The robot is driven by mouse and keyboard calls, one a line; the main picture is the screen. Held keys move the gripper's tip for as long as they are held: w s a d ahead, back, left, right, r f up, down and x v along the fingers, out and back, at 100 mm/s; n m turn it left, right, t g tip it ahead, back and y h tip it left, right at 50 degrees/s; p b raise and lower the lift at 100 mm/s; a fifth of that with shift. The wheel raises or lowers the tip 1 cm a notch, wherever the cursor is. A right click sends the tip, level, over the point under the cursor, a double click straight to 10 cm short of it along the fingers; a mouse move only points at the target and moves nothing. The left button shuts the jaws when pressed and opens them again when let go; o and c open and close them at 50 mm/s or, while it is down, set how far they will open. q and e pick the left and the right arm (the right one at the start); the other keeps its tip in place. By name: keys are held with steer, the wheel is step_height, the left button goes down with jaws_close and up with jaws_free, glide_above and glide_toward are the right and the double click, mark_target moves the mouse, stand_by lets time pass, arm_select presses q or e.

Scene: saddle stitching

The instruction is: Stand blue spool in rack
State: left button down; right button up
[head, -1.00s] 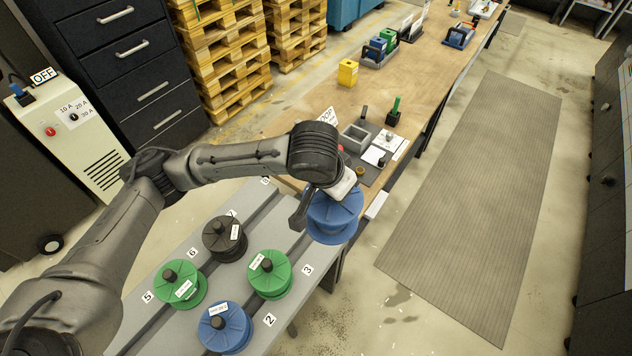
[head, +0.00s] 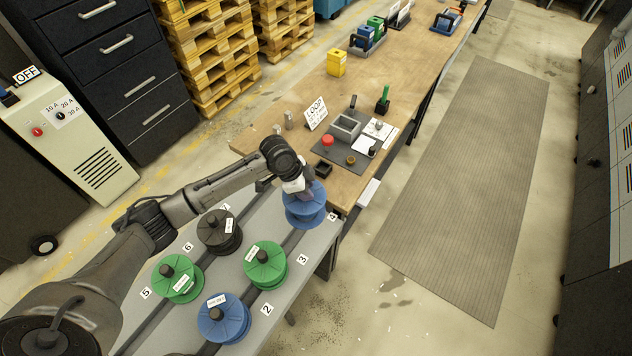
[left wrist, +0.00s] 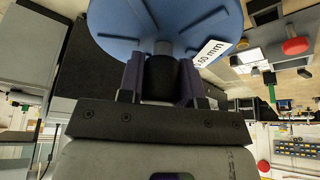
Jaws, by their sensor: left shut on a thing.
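A blue spool (head: 305,208) hangs at my left gripper (head: 300,189), over the far right part of the grey rack (head: 318,246), close to the label 4. In the left wrist view the fingers (left wrist: 163,82) are shut on the dark knob of the blue spool (left wrist: 165,22), whose label ends in "60 mm". I cannot tell whether the spool touches the rack. Another blue spool (head: 223,318) stands in the rack by label 2. My right gripper is not in view.
Two green spools (head: 265,265) (head: 178,279) and a black spool (head: 219,232) stand in the rack near the held spool. A wooden workbench (head: 400,85) with a grey mat, tray and small parts lies behind. The floor at right is clear.

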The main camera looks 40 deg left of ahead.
arm_select(q)
steer(key=shift+s+a+f+m, duration=0.2)
steer(key=shift+a+f+m, duration=0.2)
steer(key=shift+a+f, duration=0.45)
steer(key=shift+d+f, duration=0.1)
steer(key=shift+p, duration=0.5)
steer(key=shift+f+b, duration=1.65)
steer(key=shift+f, duration=1.25)
steer(key=shift+p, duration=0.5)
